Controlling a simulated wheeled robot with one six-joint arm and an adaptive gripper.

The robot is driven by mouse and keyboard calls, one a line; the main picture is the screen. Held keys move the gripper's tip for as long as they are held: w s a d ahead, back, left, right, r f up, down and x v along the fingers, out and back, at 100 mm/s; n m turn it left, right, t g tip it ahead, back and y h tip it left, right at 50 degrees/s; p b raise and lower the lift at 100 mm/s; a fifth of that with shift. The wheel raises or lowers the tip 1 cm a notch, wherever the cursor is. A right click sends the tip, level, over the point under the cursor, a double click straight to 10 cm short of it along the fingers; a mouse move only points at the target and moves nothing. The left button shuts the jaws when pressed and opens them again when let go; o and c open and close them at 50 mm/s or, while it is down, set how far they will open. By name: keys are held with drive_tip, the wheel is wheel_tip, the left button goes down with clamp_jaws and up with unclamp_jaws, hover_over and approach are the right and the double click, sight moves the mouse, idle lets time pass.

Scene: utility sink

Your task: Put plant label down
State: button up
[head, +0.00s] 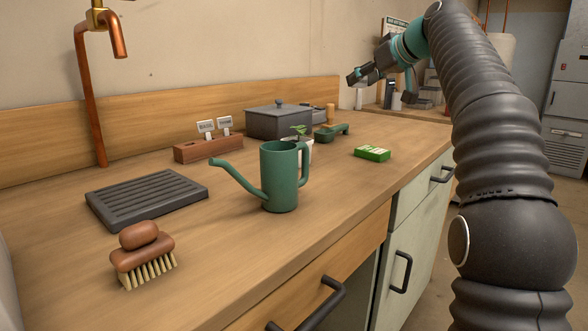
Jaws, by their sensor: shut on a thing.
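My gripper (360,78) is up at the far right end of the counter, above the worktop, with its fingers pointing left. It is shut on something. A small pale upright piece (359,98) shows just below the fingertips; it looks like the plant label, but it is too small to be sure. Two white labels (205,127) (224,122) stand upright in a brown wooden block (208,149) at the back of the counter, well to the left of my gripper.
On the wooden counter (330,200) stand a green watering can (279,180), a potted seedling (301,131), a grey lidded box (278,122), a green packet (372,153), a dark slatted tray (147,198) and a brush (142,258). The counter's right front is clear.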

drive_tip(key=s+a+n+g+y+b, duration=0.1)
drive_tip(key=s+a+n+y+b, duration=0.2)
drive_tip(key=s, duration=0.6)
drive_tip(key=shift+h, duration=0.3)
drive_tip(key=w+a+f, duration=0.1)
drive_tip(key=a+f, duration=0.1)
drive_tip(key=a, duration=0.2)
drive_tip(key=w+a+f+b, duration=0.1)
drive_tip(key=a+f, duration=0.1)
drive_tip(key=a, duration=0.2)
drive_tip(key=a+f+b, duration=0.1)
drive_tip(key=a+f, duration=0.1)
drive_tip(key=a, duration=0.1)
drive_tip(key=shift+w+a, duration=0.4)
drive_tip(key=shift+a, duration=0.2)
drive_tip(key=shift+f+b, duration=0.35)
drive_tip(key=shift+b, duration=0.05)
drive_tip(key=shift+w+f+b, duration=0.1)
drive_tip(key=shift+f+b, duration=0.65)
drive_tip(key=shift+f, duration=1)
drive_tip(key=shift+f, duration=0.15)
drive_tip(key=o, duration=0.8)
drive_tip(key=shift+c, duration=0.2)
